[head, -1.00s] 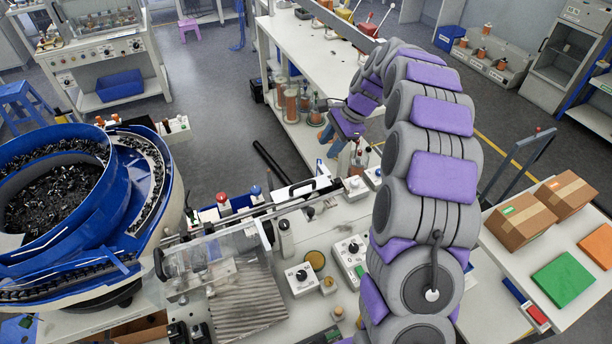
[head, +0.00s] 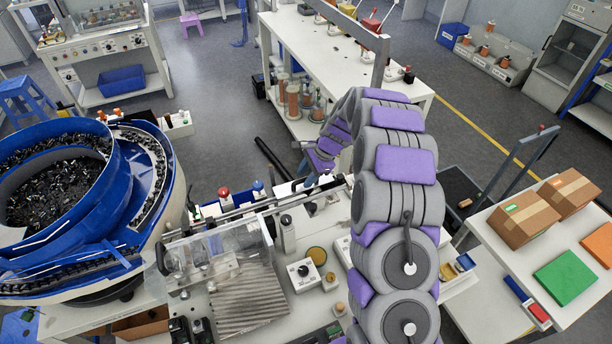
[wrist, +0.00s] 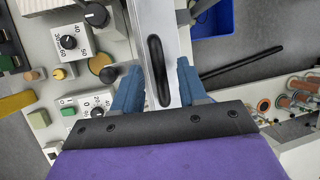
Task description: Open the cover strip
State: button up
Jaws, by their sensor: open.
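The cover strip looks to be the pale metal bar (wrist: 143,25) with a long black handle (wrist: 158,70), upper middle of the wrist view. My gripper (wrist: 158,68) is open there, one blue finger on each side of the bar. The handle lies between the fingers; I cannot tell whether they touch it. In the head view my gripper (head: 309,158) is above the far edge of the workbench, beyond the rail (head: 240,208). My arm and gripper partly hide that area, and the strip is hard to make out there.
A blue bowl feeder (head: 130,220) full of small dark parts stands at left. A clear guard (head: 215,250) and a dial box (head: 306,273) are on the bench. Red (head: 224,193) and blue (head: 258,187) buttons stand near the rail. Boxes (head: 535,215) are at right.

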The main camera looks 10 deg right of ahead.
jog(key=shift+a+f, duration=0.15)
jog(key=shift+f, duration=0.1)
jog(key=shift+c, duration=0.4)
grip_shut()
